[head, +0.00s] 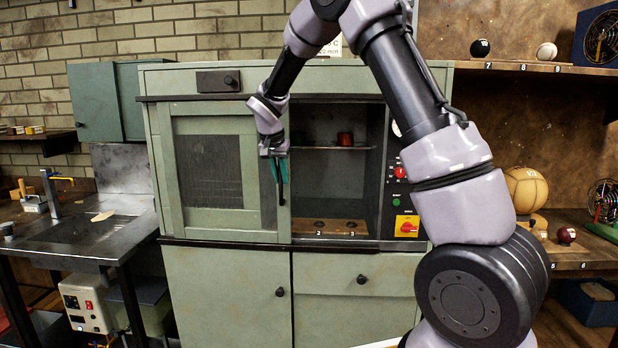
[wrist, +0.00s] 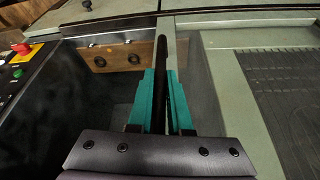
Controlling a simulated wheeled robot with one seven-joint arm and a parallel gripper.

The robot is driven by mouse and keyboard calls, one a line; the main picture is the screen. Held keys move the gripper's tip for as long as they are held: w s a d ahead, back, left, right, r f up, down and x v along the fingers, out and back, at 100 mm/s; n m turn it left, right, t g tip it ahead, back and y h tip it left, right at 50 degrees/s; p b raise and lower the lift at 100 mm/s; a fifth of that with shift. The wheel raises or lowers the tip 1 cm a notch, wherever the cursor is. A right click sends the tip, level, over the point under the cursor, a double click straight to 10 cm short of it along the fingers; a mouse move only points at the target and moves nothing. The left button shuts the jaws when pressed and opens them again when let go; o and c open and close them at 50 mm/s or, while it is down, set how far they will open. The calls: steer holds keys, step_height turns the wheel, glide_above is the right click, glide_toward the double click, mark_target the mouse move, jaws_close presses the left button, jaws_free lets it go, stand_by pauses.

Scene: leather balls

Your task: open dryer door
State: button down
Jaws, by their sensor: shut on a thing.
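The dryer (head: 305,90) is a pale green cabinet. Its door (head: 230,220), with a dark mesh window, covers the left half of the front; the door also shows at the right of the wrist view (wrist: 215,85). The right half stands open onto the dark inside. A black upright bar handle (head: 281,192) runs along the door's right edge. My gripper (head: 279,171) has teal fingers, one on each side of the handle, and is shut on it. In the wrist view the handle (wrist: 164,62) passes between the fingers, which hide part of it.
Inside the opening, a shelf (head: 335,148) bears a small red-brown thing (head: 345,139). A wooden board (head: 328,226) with numbered places lies at the bottom. A control panel (head: 404,195) is right of the opening. A metal sink (head: 85,232) stands left; shelves with balls (head: 526,188) are right.

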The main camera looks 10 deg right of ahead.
steer(key=shift+w+a, duration=0.25)
steer(key=shift+a, duration=0.6)
steer(key=shift+w+a, duration=0.25)
steer(key=shift+a, duration=0.55)
steer(key=shift+w+a, duration=0.25)
steer(key=shift+a, duration=0.6)
steer(key=c, duration=0.8)
jaws_free()
steer(key=shift+c, duration=0.2)
steer(key=v, duration=1)
steer(key=shift+s+r, duration=0.2)
steer(key=shift+r, duration=0.2)
